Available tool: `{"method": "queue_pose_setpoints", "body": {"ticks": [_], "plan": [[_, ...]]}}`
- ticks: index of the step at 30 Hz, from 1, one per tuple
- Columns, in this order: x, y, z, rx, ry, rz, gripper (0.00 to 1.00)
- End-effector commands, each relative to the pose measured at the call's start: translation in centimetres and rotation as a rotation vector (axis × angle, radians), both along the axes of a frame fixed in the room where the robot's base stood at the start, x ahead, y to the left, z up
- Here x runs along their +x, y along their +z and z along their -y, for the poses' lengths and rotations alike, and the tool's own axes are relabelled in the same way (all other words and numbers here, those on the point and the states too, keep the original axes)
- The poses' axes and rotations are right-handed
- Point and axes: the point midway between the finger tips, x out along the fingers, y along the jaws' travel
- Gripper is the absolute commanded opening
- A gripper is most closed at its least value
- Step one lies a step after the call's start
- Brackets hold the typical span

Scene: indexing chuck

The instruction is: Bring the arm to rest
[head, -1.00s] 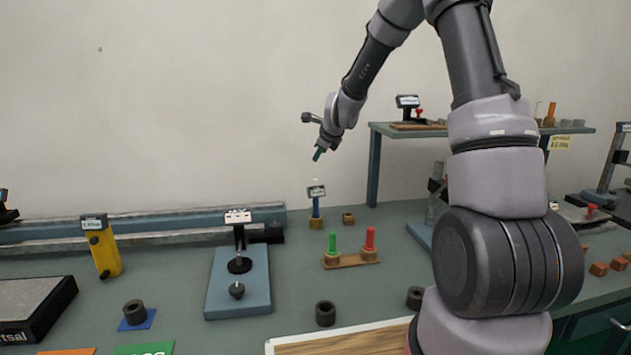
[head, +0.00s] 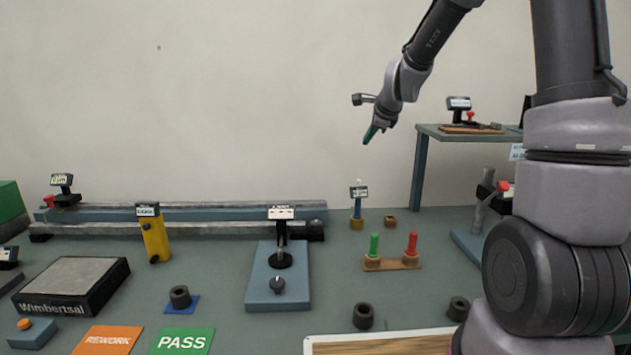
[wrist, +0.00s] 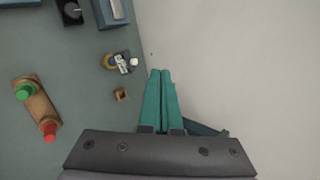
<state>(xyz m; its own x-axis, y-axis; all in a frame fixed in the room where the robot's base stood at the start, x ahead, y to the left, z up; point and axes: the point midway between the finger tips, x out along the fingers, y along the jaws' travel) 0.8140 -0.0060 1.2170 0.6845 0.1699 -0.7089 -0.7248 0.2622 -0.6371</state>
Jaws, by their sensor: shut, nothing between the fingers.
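My gripper (head: 371,134) is raised in the air in front of the wall, above the back of the bench, with its fingers pointing down and to the left. In the wrist view its two green fingers (wrist: 161,72) lie together with nothing between them. My arm folds down from above at the right of the head view. Below the gripper stands a small blue post with a label (head: 358,205), with a small brown block (head: 390,221) beside it. The gripper touches nothing.
A blue fixture plate (head: 262,300) with a black knob stands mid-bench. A wooden stand with green and red pegs (head: 392,263) is right of it. A raised shelf (head: 470,135) stands at the back right.

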Motion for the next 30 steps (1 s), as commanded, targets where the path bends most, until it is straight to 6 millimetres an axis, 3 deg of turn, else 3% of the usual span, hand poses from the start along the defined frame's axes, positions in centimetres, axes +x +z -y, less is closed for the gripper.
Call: {"method": "queue_pose_setpoints", "body": {"ticks": [1, 3, 9, 13, 18, 24, 30], "plan": [[-2.1, 2.4, 0.1, -0.069, 0.075, 0.020, 0.00], [-5.1, 4.5, 0.4, -0.168, 0.184, 0.032, 0.00], [-14.2, 9.2, 1.6, -0.435, 0.481, 0.062, 0.00], [-20.5, 10.9, 2.7, -0.594, 0.663, 0.079, 0.00], [-28.1, 11.7, 4.0, -0.764, 0.880, 0.099, 0.00], [-33.4, 11.3, 5.0, -0.873, 1.038, 0.114, 0.00], [-34.6, 11.0, 5.2, -0.899, 1.082, 0.116, 0.00]]}}
